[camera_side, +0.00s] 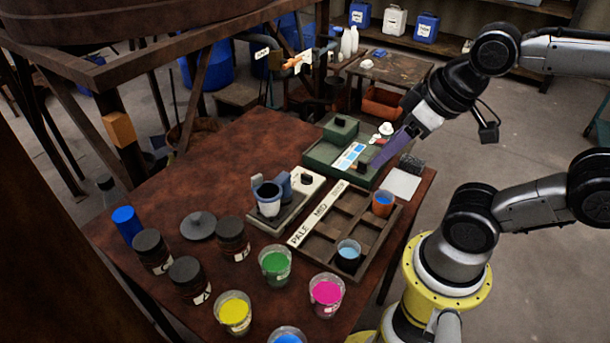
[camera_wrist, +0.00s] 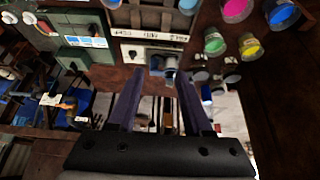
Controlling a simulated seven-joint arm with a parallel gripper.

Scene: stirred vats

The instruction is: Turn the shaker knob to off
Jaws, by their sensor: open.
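The shaker (camera_side: 283,213) stands mid-table, a low unit with a pale top panel. Its dark knob (camera_side: 306,179) sits on the panel's far end; which way the knob points is too small to tell. A dark-rimmed cup (camera_side: 268,198) sits in the shaker's grey holder. My gripper (camera_side: 373,166) has purple fingers and hangs over the green case, right of the shaker and apart from the knob. In the wrist view my gripper (camera_wrist: 160,75) is open with nothing between the fingers. There the knob (camera_wrist: 132,53) shows beyond the left fingertip.
A wooden tray (camera_side: 318,238) labelled PALE and MID lies right of the shaker, holding two cups. A green case (camera_side: 323,152) lies behind. Dark lidded jars (camera_side: 233,238) and paint cups (camera_side: 276,264) crowd the front. The rust-brown table (camera_side: 215,165) is clear at back left.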

